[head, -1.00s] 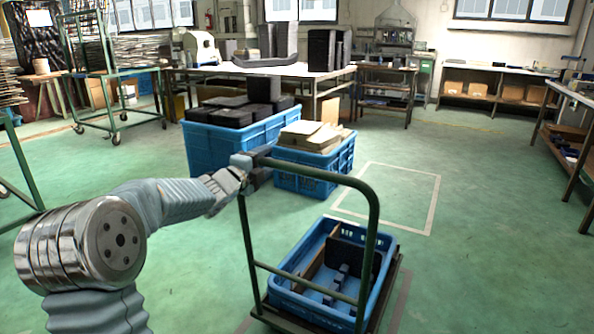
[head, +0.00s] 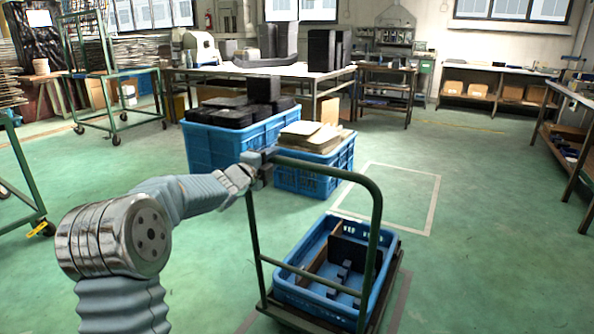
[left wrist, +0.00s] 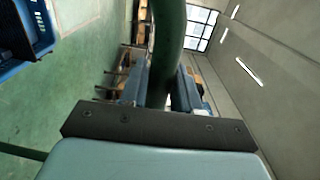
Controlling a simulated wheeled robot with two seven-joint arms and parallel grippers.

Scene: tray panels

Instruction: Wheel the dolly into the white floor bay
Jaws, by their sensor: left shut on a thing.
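The dolly has a green tubular push handle (head: 377,215) and a low dark deck. It carries a blue tray (head: 283,284) holding dark panels and a brown divider. My left gripper (head: 262,163) is shut on the left top corner of the handle. In the left wrist view the green bar (left wrist: 167,45) runs between the jaws (left wrist: 163,92). The white floor bay (head: 436,203) is a painted rectangle beyond the dolly, to its upper right. The dolly stands short of the bay, and the handle hides a little of its left side. My right gripper is out of view.
Two blue crates, one with dark blocks (head: 205,153) and one with tan panels (head: 297,182), stand left of the bay. A bench (head: 582,110) stands far right and a green wheeled rack (head: 105,75) far left. Floor right of the bay is clear.

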